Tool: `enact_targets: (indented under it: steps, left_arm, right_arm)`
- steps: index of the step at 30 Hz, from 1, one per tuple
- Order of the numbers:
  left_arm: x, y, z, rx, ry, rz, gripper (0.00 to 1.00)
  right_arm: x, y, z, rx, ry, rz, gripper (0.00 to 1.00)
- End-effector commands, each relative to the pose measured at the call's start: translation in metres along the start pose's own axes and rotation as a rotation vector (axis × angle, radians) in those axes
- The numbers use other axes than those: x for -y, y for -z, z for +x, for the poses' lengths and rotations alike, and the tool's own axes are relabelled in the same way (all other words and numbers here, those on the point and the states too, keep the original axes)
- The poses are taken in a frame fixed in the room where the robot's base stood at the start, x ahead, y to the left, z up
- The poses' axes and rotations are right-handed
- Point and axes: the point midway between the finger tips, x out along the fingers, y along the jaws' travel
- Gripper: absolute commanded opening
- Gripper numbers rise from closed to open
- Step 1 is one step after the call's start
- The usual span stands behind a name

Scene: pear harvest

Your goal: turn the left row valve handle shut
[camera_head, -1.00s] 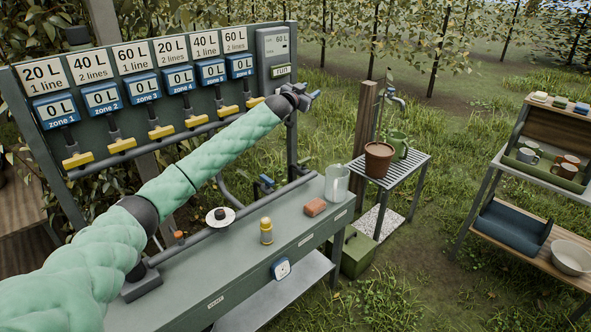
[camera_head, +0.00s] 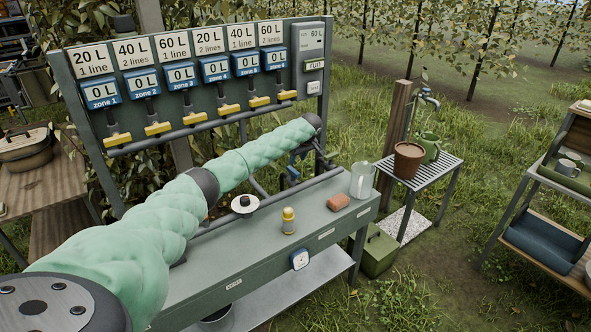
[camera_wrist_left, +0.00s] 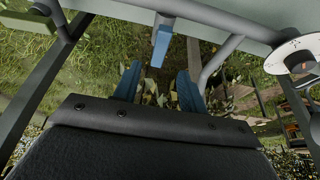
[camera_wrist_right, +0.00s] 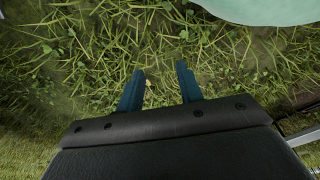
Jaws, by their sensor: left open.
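A blue lever-like valve handle (camera_wrist_left: 160,43) hangs from the grey pipework in the left wrist view. Blue valve parts also show beside the bench's back edge in the head view (camera_head: 293,173); I cannot tell which row they belong to. My left gripper (camera_wrist_left: 158,70) is open, its two blue fingers apart, with the handle just ahead of the gap and not between the fingers. In the head view the left gripper (camera_head: 323,156) is small and partly hidden behind the arm's end. My right gripper (camera_wrist_right: 158,72) is open and empty over grass.
A panel (camera_head: 150,60) with several yellow valves stands behind the bench (camera_head: 262,240). A slatted stand (camera_head: 437,170) is to the right.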

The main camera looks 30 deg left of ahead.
Motion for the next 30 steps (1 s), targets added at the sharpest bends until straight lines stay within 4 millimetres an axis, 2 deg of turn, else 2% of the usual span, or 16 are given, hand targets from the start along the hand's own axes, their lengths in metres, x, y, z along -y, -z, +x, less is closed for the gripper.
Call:
enact_targets:
  steps: [5,12,18,30]
  left_arm:
    - [-0.001,0.000,0.013,0.001,0.001,-0.004,0.42]
    - [-0.001,0.001,0.047,-0.001,0.000,-0.002,0.42]
    - [-0.001,0.001,0.067,0.000,-0.001,-0.003,0.42]
    - [-0.001,0.000,0.077,-0.001,-0.003,-0.001,0.42]
  right_arm:
    - [-0.004,-0.007,0.006,-0.005,-0.004,-0.004,0.36]
    - [-0.011,-0.024,0.020,-0.019,-0.012,-0.011,0.36]
    - [-0.013,-0.033,0.025,-0.022,-0.014,-0.013,0.36]
    - [-0.015,-0.036,0.028,-0.023,-0.016,-0.014,0.36]
